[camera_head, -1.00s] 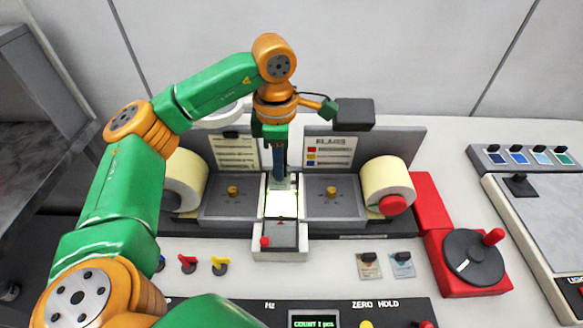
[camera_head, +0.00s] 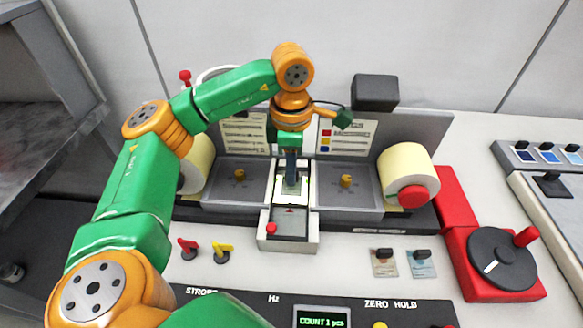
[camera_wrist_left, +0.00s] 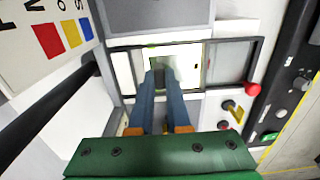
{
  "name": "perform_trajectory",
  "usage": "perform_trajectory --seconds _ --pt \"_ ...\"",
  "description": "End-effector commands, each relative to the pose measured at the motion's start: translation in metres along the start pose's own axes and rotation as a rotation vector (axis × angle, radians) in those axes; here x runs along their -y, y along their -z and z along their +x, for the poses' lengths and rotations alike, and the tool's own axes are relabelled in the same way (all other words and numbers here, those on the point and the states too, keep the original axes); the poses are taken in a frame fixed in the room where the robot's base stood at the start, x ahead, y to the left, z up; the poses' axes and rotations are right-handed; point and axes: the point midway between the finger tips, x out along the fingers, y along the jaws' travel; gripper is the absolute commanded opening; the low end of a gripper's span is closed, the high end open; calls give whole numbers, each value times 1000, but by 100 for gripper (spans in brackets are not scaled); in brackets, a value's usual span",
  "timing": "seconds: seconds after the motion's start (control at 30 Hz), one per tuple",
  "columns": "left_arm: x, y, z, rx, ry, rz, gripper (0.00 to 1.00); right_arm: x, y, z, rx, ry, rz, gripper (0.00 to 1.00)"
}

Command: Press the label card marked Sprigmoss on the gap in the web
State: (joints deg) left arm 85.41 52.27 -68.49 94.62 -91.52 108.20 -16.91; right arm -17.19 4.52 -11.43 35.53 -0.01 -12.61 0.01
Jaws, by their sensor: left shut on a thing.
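My left gripper (camera_head: 291,183) is over the brightly lit web window (camera_head: 292,200) at the middle of the label rewinder. It points down, shut on a small dark grip piece (camera_wrist_left: 162,74), which the wrist view shows between the blue fingertips. The grip looks like those on the loose cards, so it appears to belong to a label card. The card's face and name cannot be read, and glare hides its edges. I cannot tell whether it touches the web, and the gap is not distinguishable. My right gripper is not in view.
Two loose cards with dark grips (camera_head: 385,262) (camera_head: 421,263) lie right of centre. A cream roll (camera_head: 408,172) with a red hub stands at the right. A red crank unit (camera_head: 497,262) sits beyond. The counter panel (camera_head: 322,318) reads "COUNT 1 pcs". A red knob (camera_head: 271,229) is before the window.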

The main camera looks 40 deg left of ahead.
Motion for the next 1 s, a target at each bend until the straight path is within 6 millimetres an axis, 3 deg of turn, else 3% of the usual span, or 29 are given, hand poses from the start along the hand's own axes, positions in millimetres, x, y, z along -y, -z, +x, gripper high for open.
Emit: perform_trajectory --seconds 1.0 --pt "0 0 9 0 0 0 0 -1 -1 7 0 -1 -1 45"
